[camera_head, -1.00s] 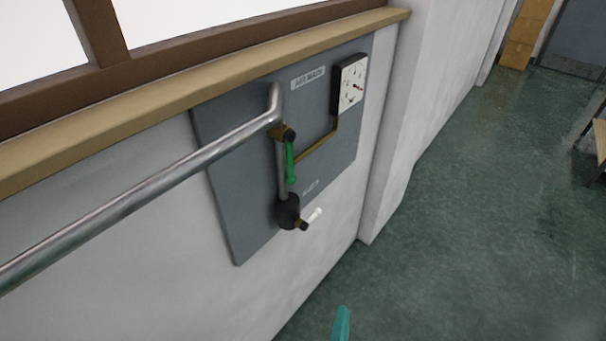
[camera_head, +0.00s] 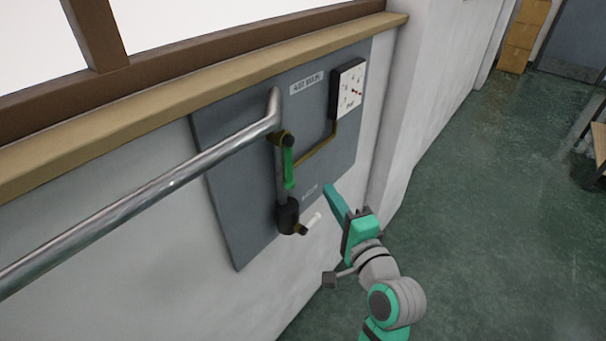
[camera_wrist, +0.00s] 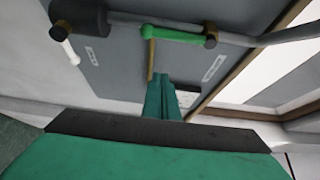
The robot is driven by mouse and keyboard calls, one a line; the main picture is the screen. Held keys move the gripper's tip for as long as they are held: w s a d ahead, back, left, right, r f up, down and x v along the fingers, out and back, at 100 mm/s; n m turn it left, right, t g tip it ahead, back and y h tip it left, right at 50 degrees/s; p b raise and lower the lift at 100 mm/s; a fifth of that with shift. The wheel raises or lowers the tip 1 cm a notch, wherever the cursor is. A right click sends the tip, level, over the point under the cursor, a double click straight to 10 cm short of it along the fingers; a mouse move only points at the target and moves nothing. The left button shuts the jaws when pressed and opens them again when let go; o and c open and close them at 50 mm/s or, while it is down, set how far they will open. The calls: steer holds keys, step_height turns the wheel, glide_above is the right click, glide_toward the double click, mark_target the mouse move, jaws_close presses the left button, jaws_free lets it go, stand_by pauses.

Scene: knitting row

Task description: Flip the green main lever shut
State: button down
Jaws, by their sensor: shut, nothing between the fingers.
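The green main lever (camera_head: 289,168) hangs down along the vertical metal pipe, below its brass valve body (camera_head: 284,138). It also shows in the wrist view (camera_wrist: 172,34), lying along the pipe there. My gripper (camera_head: 331,190) is shut and empty. It is in front of the panel, to the right of the lever and a little lower, and apart from it in the head view. In the wrist view its closed fingers (camera_wrist: 162,98) point toward the panel near the brass side pipe.
A white-handled small valve (camera_head: 312,222) sticks out below the lever, by a black fitting (camera_head: 287,214). A dial gauge (camera_head: 348,88) is at the panel's upper right. The long metal pipe (camera_head: 150,190) runs to the left. Green floor (camera_head: 470,200) to the right is clear.

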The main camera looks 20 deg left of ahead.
mark_target(289, 164)
steer(key=shift+a+r, duration=0.2)
steer(key=shift+r, duration=0.1)
steer(key=w+a, duration=0.4)
steer(key=a, duration=0.4)
steer(key=shift+w+a, duration=0.15)
stand_by(0.5)
steer(key=shift+a, duration=0.1)
stand_by(0.3)
